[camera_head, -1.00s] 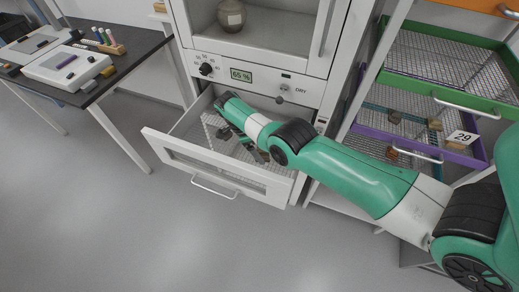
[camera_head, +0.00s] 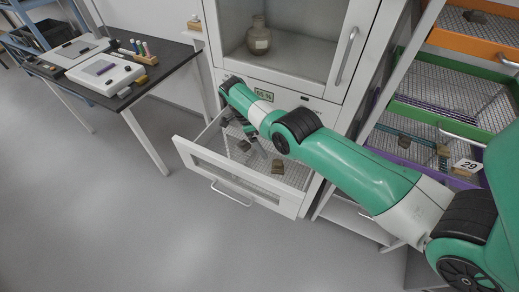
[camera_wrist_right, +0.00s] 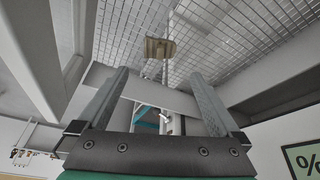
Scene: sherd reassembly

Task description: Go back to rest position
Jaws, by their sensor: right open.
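My right gripper (camera_head: 252,136) reaches over the open wire-mesh drawer (camera_head: 236,188) of the drying cabinet in the head view. Its fingers are partly hidden behind my arm there. In the right wrist view the gripper (camera_wrist_right: 158,82) is open, with nothing between its two fingers. A brown sherd (camera_head: 278,166) lies on the mesh at the drawer's right side, and another sherd (camera_head: 243,146) lies near the gripper. One brown sherd (camera_wrist_right: 160,48) shows beyond the fingertips in the wrist view, apart from them. My left gripper is not in view.
The cabinet (camera_head: 363,35) stands behind the drawer, with a jar (camera_head: 259,36) inside. At right is a rack with an orange tray (camera_head: 470,42), a green tray (camera_head: 440,128) and a tray labelled 29 (camera_head: 467,166). A dark table (camera_head: 178,62) stands at left. The floor in front is clear.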

